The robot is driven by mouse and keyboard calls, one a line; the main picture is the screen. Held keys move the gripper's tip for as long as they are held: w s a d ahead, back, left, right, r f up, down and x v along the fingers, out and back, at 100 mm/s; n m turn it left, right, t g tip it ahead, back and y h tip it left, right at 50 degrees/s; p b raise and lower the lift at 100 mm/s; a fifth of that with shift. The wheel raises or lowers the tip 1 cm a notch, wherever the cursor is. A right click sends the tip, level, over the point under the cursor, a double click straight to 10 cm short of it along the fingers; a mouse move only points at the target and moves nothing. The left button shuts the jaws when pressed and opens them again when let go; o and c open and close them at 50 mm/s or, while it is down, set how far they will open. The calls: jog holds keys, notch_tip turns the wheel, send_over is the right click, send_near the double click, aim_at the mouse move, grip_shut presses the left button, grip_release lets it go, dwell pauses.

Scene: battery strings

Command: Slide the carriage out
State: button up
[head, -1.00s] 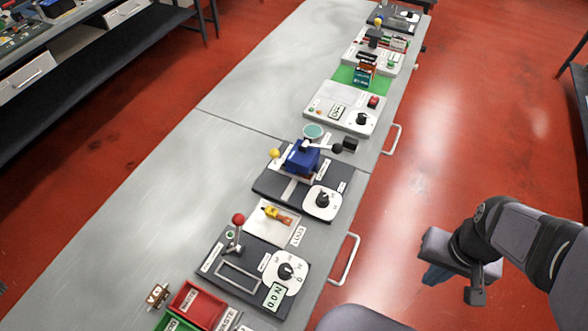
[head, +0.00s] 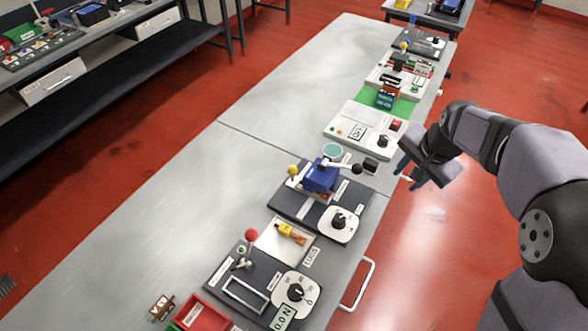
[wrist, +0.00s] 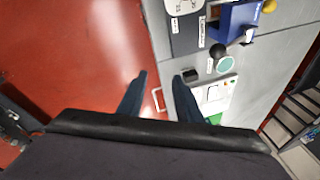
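A blue block-shaped unit (head: 320,178) sits on a dark base plate (head: 365,200) near the middle of the bench. It looks like the carriage, though no label on it is readable. A lever with a black ball knob (head: 357,168) reaches right from it, with a yellow knob (head: 292,171) on its left. In the wrist view the blue unit (wrist: 236,20) and black ball knob (wrist: 218,52) are at upper right. My gripper (head: 408,175) is right of the unit, beyond the bench edge, apart from it. Its two fingers (wrist: 160,78) are apart with nothing between them.
A dial (head: 340,223) is on the same base. A white panel with a black knob (head: 383,141) stands behind, and a red-knobbed lever station (head: 251,236) in front. A bench handle (head: 365,285) juts from the right edge. The left half of the bench is clear.

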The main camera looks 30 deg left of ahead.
jog(key=a, duration=0.6)
jog(key=w+a+m, duration=0.1)
jog(key=a, duration=0.6)
jog(key=w+a+f+m+y, duration=0.1)
jog(key=a, duration=0.6)
jog(key=shift+a+f+g, duration=0.1)
jog(key=shift+a+g, duration=0.15)
jog(key=shift+g, duration=0.05)
jog(key=g+h, duration=0.1)
send_over(292, 168)
jog(key=d, duration=0.1)
jog(key=x, duration=0.3)
jog(key=shift+m, duration=0.4)
jog(key=shift+s+d+p+x, duration=0.2)
jog(key=shift+p+x, duration=0.35)
jog(key=shift+x, duration=0.6)
jog(key=shift+s+d+p+x, duration=0.15)
jog(key=shift+p+x, duration=0.45)
jog(key=shift+x, duration=0.55)
jog(key=shift+s+d+p+x, duration=0.15)
jog(key=shift+p+x, duration=0.4)
jog(key=shift+x, duration=0.55)
jog(key=shift+f, duration=0.15)
jog(key=shift+s, duration=0.1)
grip_shut()
